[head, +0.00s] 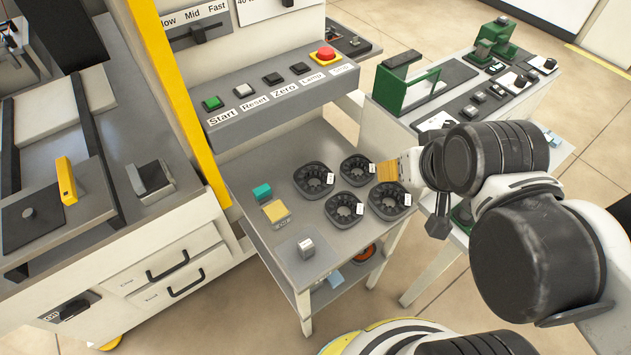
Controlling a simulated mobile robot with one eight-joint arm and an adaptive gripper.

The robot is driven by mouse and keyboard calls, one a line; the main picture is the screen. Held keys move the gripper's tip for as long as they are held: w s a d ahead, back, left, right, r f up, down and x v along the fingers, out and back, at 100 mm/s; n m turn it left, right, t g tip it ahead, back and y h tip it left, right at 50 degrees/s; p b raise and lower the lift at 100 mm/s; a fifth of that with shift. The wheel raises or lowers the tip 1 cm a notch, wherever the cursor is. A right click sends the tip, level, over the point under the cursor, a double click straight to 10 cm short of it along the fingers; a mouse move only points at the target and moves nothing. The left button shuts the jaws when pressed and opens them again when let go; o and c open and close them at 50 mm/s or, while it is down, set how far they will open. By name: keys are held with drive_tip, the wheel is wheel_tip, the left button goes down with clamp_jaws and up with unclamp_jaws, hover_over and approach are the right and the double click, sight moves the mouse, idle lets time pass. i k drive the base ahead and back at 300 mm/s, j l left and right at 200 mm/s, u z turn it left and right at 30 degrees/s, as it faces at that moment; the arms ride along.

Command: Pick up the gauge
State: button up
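I cannot tell for certain which object is the gauge; no readable label names it. One candidate is a small grey block (306,247) with a pale label, standing on a light square pad near the table's front corner. A yellow upright piece (66,180) stands on the bench at the left. My gripper (410,168) is at the right side of the middle table, beside the black round trays and well apart from the grey block. A tan ribbed piece (387,171) shows at its end. I cannot tell whether it is held, and the fingers are mostly hidden.
Several black round trays (314,180) stand on the middle table. A button panel (284,93) rises behind. A green frame (408,90) is on the right table. The table's front is mostly clear.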

sight(306, 248)
drive_tip(key=l+u, duration=0.7)
drive_tip(key=k+l+u, duration=0.1)
drive_tip(key=u, duration=0.25)
drive_tip(key=l, duration=0.1)
